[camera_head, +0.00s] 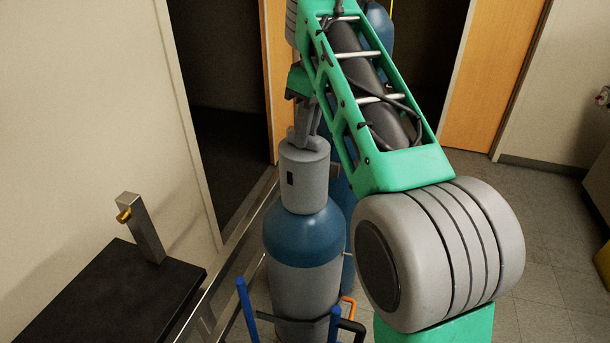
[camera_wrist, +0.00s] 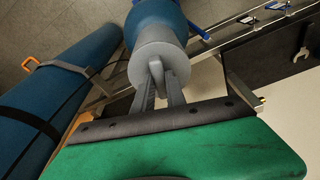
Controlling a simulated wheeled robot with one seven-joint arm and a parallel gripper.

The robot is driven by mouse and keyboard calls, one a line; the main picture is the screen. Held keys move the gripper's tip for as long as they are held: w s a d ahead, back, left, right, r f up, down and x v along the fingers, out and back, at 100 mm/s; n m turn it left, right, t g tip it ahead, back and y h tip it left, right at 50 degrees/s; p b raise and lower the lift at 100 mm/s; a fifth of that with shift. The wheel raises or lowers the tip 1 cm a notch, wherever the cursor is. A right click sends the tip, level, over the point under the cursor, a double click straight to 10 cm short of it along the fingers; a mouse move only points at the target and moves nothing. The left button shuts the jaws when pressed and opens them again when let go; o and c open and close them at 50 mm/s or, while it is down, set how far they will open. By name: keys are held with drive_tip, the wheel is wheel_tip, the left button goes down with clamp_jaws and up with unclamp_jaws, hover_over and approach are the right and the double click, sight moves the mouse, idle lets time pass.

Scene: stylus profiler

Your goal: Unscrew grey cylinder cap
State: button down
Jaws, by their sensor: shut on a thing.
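The grey cylinder cap (camera_head: 304,178) sits upright on top of a gas cylinder with a blue shoulder and grey body (camera_head: 300,247). A dark slot shows on the cap's side. My gripper (camera_head: 306,138) comes down from above and is shut at the cap's top. In the wrist view, the two fingers of my gripper (camera_wrist: 158,82) close on a raised part on the top face of the cap (camera_wrist: 143,55). The blue shoulder of the cylinder (camera_wrist: 155,18) shows beyond the cap. The cap's thread is hidden.
A second blue cylinder (camera_wrist: 62,98) with dark straps stands beside the first. Blue posts (camera_head: 246,308) and a metal rail (camera_head: 232,262) are close to the cylinder. A black-topped bench (camera_head: 100,300) is at left. Open tiled floor (camera_head: 550,255) lies at right.

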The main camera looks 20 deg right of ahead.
drive_tip(key=f+n+b, duration=0.1)
drive_tip(key=n, duration=0.1)
drive_tip(key=shift+w+d+f+n+b, duration=0.1)
drive_tip(key=shift+f+n+b, duration=0.05)
drive_tip(key=shift+n+b, duration=0.2)
drive_tip(key=n, duration=0.1)
drive_tip(key=r+n+g, duration=0.1)
drive_tip(key=n, duration=0.1)
drive_tip(key=shift+y, duration=0.4)
drive_tip(key=shift+n, duration=0.25)
drive_tip(key=n+p, duration=0.2)
drive_tip(key=n, duration=0.1)
drive_tip(key=shift+r+g, duration=0.3)
drive_tip(key=n+p, duration=0.2)
drive_tip(key=n, duration=0.1)
drive_tip(key=shift+w+f+g, duration=0.1)
drive_tip(key=shift+f+g, duration=0.05)
drive_tip(key=shift+g, duration=0.15)
drive_tip(key=shift+f+n, duration=0.25)
drive_tip(key=shift+n, duration=0.05)
